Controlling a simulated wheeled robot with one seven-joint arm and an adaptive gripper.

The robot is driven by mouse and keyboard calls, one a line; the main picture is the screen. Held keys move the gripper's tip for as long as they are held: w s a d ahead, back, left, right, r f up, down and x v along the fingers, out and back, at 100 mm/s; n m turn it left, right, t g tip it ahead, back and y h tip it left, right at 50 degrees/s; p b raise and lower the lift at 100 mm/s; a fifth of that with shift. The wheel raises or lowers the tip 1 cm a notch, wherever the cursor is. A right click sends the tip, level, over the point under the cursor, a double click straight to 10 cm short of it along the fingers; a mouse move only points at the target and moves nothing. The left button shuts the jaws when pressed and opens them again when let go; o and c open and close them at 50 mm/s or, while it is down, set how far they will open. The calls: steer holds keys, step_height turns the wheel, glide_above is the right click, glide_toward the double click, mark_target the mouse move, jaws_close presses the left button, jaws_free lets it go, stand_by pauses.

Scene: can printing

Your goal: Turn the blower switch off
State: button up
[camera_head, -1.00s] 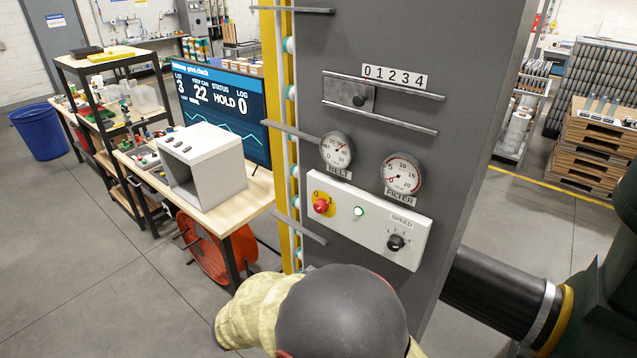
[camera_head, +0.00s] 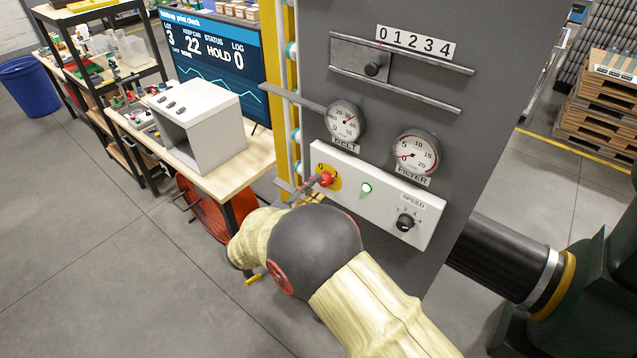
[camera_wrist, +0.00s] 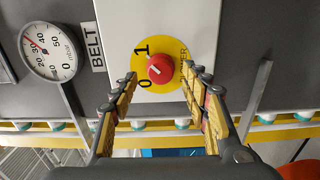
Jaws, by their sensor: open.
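The blower switch is a red rotary knob (camera_head: 326,180) on a yellow round plate at the left end of the white panel (camera_head: 385,208). In the wrist view the red knob (camera_wrist: 160,68) sits on its yellow plate with the marks 0 and 1 beside it, and a small pale mark shows on the knob's left side. Lettering ending in "WER" is partly hidden by a finger. My gripper (camera_wrist: 162,78) is open, with one finger on each side of the knob in the picture. Contact cannot be told. In the head view my gripper (camera_head: 312,187) is at the knob, partly hidden by my wrist.
A green lamp (camera_head: 366,188) and a speed dial (camera_head: 405,222) share the panel. Belt (camera_head: 345,121) and filter (camera_head: 417,152) gauges are above. A metal rail (camera_head: 292,98) juts out left of the belt gauge. A bench with a grey box (camera_head: 200,120) stands left.

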steer(key=shift+x, duration=1.2)
steer(key=shift+f, duration=0.1)
steer(key=shift+c, duration=1.1)
steer(key=c, duration=0.9)
steer(key=shift+c, duration=0.2)
